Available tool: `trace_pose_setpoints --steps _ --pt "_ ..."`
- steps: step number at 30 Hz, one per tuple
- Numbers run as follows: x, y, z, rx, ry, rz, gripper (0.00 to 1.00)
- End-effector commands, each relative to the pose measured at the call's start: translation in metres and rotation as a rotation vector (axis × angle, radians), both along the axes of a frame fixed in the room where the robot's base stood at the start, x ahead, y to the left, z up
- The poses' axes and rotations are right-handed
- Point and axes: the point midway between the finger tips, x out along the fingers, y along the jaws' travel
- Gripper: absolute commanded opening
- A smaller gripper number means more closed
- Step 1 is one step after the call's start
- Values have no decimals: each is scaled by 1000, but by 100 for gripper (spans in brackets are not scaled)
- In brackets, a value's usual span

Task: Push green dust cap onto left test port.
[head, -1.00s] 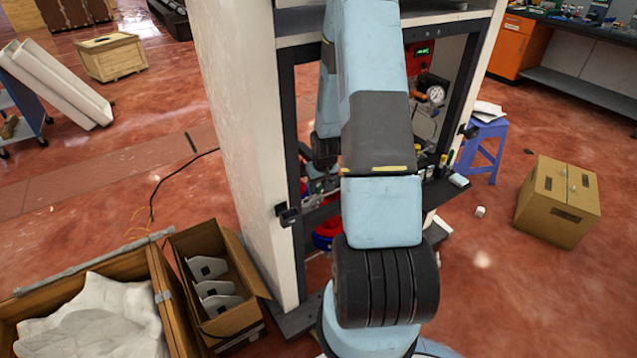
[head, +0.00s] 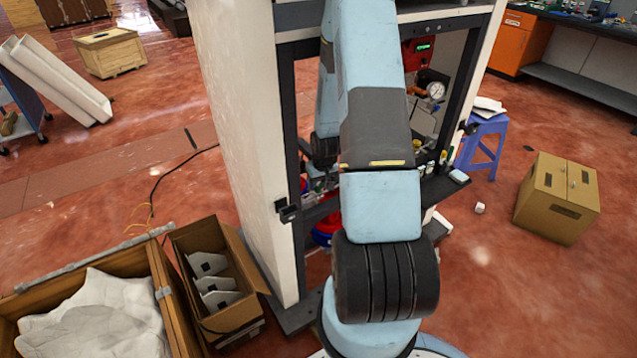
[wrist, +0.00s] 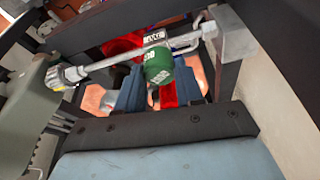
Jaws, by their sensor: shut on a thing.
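The green dust cap (wrist: 158,64) shows in the wrist view between the dark blue fingers of my gripper (wrist: 159,82), which is shut on it. A metal pipe (wrist: 112,60) crosses the wrist view beside the cap, with a knurled fitting (wrist: 66,76) at its left end and a grey block at its right end. I cannot make out the left test port for certain; the cap and fingers may hide it. I cannot tell whether the cap touches a port. In the head view my own arm hides the gripper and the cap.
The arm reaches into a white cabinet (head: 236,150) with a dark frame. A pressure gauge (head: 435,91) and small items on a shelf stand inside to the right. A cardboard box of plates (head: 242,281) and a wooden crate (head: 182,313) stand at lower left.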

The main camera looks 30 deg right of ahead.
Motion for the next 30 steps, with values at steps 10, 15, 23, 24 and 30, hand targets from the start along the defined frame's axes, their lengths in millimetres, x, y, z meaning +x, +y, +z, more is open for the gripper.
trace_pose_setpoints --steps 10,15,23,24,30 --pt "0 0 0 0 0 0 49" --pt "0 0 0 0 0 0 65" --pt "0 0 0 0 0 0 74" --pt "0 0 0 0 0 0 77" --pt "0 0 0 0 0 0 83"
